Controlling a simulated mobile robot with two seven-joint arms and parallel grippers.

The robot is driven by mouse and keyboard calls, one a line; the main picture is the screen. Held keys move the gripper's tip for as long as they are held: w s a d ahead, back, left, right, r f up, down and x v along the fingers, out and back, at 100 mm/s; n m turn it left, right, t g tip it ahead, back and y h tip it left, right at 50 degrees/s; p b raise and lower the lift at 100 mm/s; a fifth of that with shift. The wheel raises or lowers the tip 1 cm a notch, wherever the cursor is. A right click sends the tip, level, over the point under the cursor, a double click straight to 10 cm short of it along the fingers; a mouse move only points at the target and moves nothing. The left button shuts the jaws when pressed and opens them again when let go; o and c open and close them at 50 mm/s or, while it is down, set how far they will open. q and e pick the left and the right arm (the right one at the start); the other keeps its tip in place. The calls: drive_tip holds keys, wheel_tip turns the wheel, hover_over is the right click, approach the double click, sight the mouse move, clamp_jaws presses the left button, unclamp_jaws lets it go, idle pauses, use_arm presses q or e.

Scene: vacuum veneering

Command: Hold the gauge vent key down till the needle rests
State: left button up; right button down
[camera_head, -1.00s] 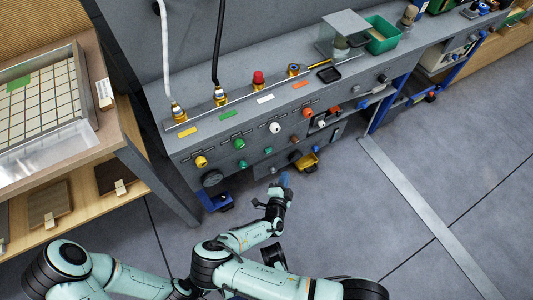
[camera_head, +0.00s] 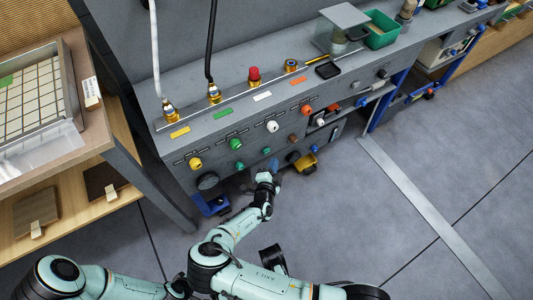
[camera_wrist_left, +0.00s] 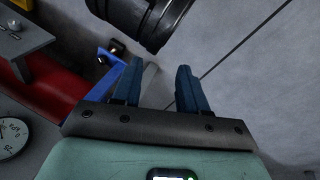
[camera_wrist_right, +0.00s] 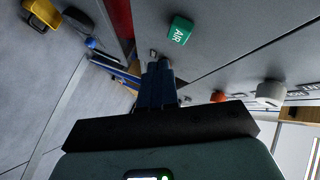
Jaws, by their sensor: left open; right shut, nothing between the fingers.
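A green key marked AIR (camera_wrist_right: 180,30) is on the grey panel in the right wrist view, just beyond my right fingertips. It also shows small on the bench front in the head view (camera_head: 240,165). My right gripper (camera_wrist_right: 158,68) is shut and empty, apart from the key as far as I can see. In the head view my right gripper (camera_head: 273,168) is low in front of the bench. A white-faced dial gauge (camera_wrist_left: 12,137) is cut by the left edge of the left wrist view; its needle is too small to read. My left gripper (camera_wrist_left: 157,85) is open and empty.
The bench front carries yellow (camera_head: 195,163), green (camera_head: 235,144), white (camera_head: 272,127) and orange (camera_head: 306,110) knobs. A yellow bin-like object (camera_head: 306,164) sits beneath, right of my right gripper. A wooden shelf unit (camera_head: 100,150) stands left. Floor in front is clear.

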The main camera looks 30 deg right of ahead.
sight(266, 151)
use_arm(q)
drive_tip(key=shift+w+a+f+t+b, duration=0.2)
drive_tip(key=shift+w+a+f, duration=0.1)
drive_tip(key=shift+w, duration=0.15)
drive_tip(key=shift+w+a+f+t+b, duration=0.15)
drive_tip(key=shift+w+f+b, duration=0.1)
drive_tip(key=shift+w, duration=0.15)
use_arm(e)
drive_tip(key=shift+w, duration=0.85)
use_arm(q)
drive_tip(key=shift+f, duration=0.15)
use_arm(e)
drive_tip(key=shift+w, duration=0.15)
idle(0.4)
use_arm(q)
drive_tip(key=shift+f, duration=0.25)
use_arm(e)
drive_tip(key=shift+w, duration=0.25)
use_arm(q)
drive_tip(key=shift+f+b, duration=0.35)
drive_tip(key=shift+b, duration=0.25)
use_arm(e)
drive_tip(key=shift+w+a, duration=0.1)
drive_tip(key=shift+w, duration=0.35)
idle(4.0)
